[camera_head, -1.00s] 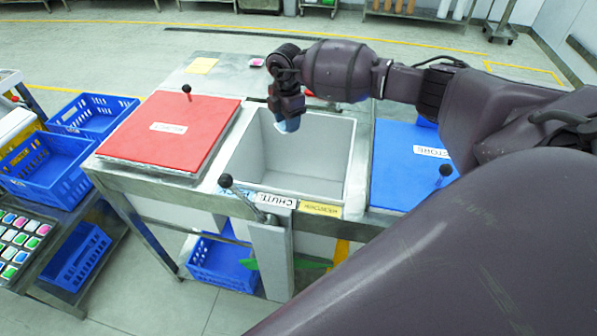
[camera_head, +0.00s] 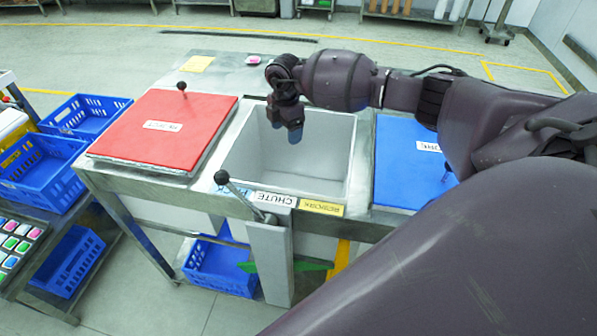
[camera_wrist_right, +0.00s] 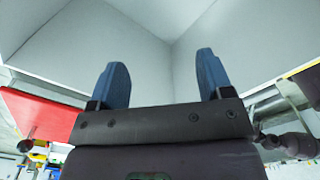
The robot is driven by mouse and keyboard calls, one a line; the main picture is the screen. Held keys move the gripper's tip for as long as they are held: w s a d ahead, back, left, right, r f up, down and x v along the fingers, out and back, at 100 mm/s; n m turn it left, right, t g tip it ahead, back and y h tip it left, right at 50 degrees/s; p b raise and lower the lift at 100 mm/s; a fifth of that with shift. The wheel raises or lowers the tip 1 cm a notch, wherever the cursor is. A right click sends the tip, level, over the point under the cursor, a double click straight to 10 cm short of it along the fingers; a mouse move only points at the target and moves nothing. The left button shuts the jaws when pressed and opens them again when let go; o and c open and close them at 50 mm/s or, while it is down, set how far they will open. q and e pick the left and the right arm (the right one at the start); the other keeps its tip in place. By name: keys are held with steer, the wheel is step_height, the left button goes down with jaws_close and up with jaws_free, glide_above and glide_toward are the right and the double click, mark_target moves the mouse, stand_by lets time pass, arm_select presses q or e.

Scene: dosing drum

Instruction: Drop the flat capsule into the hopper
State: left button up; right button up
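The hopper (camera_head: 325,165) is the open grey bin in the middle of the steel bench, between the red and blue lids. My right gripper (camera_head: 291,133) hangs pointing down over the back left part of the hopper's opening. In the right wrist view its two blue fingers (camera_wrist_right: 162,80) are apart with nothing between them, and pale walls fill the background. No capsule shows inside the visible part of the hopper; part of it is hidden by the gripper. A small pink and white piece (camera_head: 253,60) lies on the bench's back; I cannot tell whether it is a capsule. My left gripper is out of view.
A red lid (camera_head: 160,132) with a knob lies left of the hopper, a blue lid (camera_head: 405,170) right. A lever (camera_head: 235,190) rises at the front edge beside the chute label (camera_head: 275,199). Blue crates (camera_head: 40,172) and a tray of coloured pieces (camera_head: 15,240) stand left.

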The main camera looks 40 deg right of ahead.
steer(key=shift+r, duration=0.1)
step_height(320, 180, up, 11)
steer(key=shift+f, duration=0.2)
stand_by(0.5)
stand_by(0.4)
